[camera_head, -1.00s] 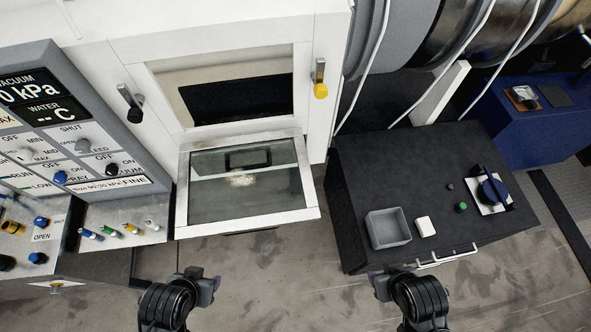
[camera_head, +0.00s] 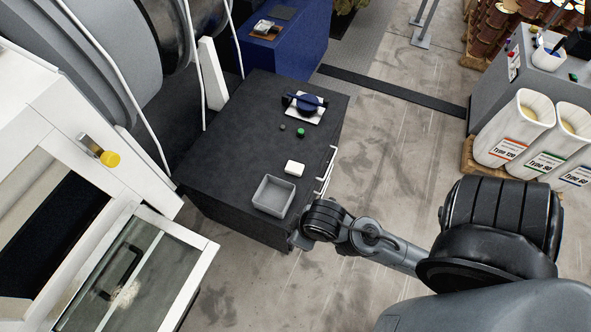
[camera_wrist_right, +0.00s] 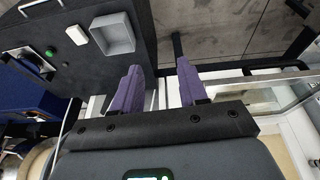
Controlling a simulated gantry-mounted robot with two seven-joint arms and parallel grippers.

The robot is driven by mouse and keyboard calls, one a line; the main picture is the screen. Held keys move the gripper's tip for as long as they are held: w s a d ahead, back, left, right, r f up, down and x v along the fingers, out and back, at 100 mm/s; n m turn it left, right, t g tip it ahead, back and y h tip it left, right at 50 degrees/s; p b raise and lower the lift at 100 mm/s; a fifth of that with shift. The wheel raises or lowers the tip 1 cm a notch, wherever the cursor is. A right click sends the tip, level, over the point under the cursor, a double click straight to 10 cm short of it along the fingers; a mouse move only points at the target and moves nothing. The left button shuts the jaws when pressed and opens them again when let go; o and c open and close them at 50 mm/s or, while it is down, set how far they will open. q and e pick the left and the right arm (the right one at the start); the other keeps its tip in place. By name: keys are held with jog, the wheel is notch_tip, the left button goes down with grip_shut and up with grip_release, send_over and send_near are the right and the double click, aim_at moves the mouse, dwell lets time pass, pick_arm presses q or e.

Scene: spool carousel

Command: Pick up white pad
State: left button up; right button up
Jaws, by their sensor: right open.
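The white pad (camera_head: 294,168) lies flat on top of the black cabinet (camera_head: 228,150), beside a grey open tray (camera_head: 273,196). My right gripper (camera_head: 297,241) is at the cabinet's near corner, past the tray and apart from the pad. In the right wrist view the pad (camera_wrist_right: 76,35) shows at the upper left next to the tray (camera_wrist_right: 113,33). The purple fingers of my right gripper (camera_wrist_right: 160,82) are spread with nothing between them. My left gripper is out of view.
A silver handle (camera_head: 327,172) runs along the cabinet's edge near the pad. An open glass-panelled door (camera_head: 205,258) stands at the lower left. The cabinet top's middle is clear.

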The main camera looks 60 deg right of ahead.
jog(key=o, duration=1.1)
jog(key=shift+d, duration=0.1)
